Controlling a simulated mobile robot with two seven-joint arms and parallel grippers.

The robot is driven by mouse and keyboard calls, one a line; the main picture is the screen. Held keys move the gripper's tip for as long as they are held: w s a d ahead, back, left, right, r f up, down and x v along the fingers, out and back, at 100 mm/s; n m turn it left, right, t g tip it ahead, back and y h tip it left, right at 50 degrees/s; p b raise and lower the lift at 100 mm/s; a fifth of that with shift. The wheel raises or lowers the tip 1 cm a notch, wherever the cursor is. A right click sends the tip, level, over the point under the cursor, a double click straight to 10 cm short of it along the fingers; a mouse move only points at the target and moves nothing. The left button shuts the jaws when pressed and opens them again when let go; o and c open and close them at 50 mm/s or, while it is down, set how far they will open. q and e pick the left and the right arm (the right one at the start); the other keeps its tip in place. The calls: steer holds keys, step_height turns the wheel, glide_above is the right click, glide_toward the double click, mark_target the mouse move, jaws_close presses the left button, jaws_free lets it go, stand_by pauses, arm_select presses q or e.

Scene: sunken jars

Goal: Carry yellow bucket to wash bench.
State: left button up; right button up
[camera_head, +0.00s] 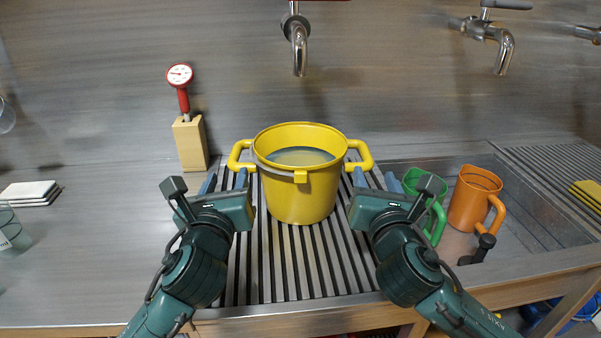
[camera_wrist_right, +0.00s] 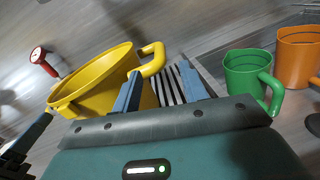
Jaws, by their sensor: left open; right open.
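The yellow bucket (camera_head: 300,195) stands upright on the slatted drainboard (camera_head: 295,275), with a side handle at left and right and some clear liquid inside. My left gripper (camera_head: 225,180) is open just below and in front of the left handle (camera_head: 240,156). My right gripper (camera_head: 376,180) is open just below and in front of the right handle (camera_head: 360,156). In the right wrist view the bucket (camera_wrist_right: 95,85) is close, with its handle (camera_wrist_right: 155,58) near the tip of one finger; I cannot tell if they touch. Which surface is the wash bench is not clear.
Right of the drainboard, a green jug (camera_head: 422,195) and an orange jug (camera_head: 474,195) stand in a sunken basin (camera_head: 535,215). A red dial thermometer (camera_head: 180,76) stands in a wooden block (camera_head: 190,143) at left. A tap (camera_head: 298,45) hangs above the bucket. The left counter is mostly clear.

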mark_target(234, 158)
arm_select(q)
steer(key=w, duration=0.8)
steer(key=shift+w, duration=0.2)
arm_select(e)
steer(key=w, duration=0.8)
steer(key=shift+w, duration=0.2)
arm_select(q)
jaws_close()
arm_select(e)
jaws_close()
arm_select(q)
steer(key=shift+r, duration=0.25)
arm_select(e)
steer(key=shift+r, duration=0.3)
